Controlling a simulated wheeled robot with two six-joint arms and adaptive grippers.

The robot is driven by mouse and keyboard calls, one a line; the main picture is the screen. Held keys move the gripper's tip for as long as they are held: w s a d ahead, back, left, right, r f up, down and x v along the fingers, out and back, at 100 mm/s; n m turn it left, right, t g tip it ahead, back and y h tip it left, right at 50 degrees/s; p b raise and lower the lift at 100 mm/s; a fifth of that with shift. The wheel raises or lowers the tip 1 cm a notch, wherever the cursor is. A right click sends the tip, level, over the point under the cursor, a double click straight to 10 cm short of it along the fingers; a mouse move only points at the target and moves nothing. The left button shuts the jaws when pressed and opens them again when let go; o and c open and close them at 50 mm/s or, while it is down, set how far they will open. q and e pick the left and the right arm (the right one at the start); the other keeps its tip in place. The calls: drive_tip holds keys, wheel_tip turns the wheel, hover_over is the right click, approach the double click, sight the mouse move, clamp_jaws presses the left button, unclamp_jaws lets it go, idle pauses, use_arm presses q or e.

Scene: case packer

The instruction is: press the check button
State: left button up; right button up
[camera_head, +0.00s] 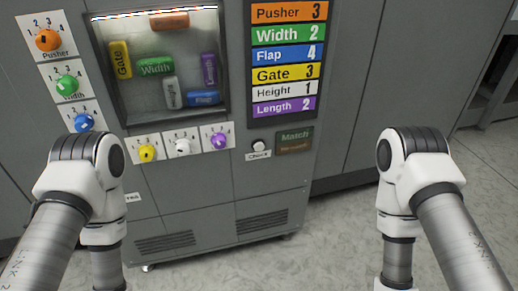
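The check button (259,146) is a small white round knob on the grey machine front, with a white "Check" label (258,156) just under it. It sits below the list of settings and left of the dark Match panel (294,140). Nothing covers it. My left arm comes in from the lower left and my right arm from the lower right; both bend downward, apart from the button. Both grippers are below the frame's bottom edge, out of sight.
Coloured dials, such as the orange Pusher dial (47,40), purple dial (218,140) and yellow dial (147,153), surround a window (160,65) with coloured labelled blocks. The settings list (288,57) is at its right. Open floor (335,225) lies between my arms.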

clamp_jaws()
idle(1.4)
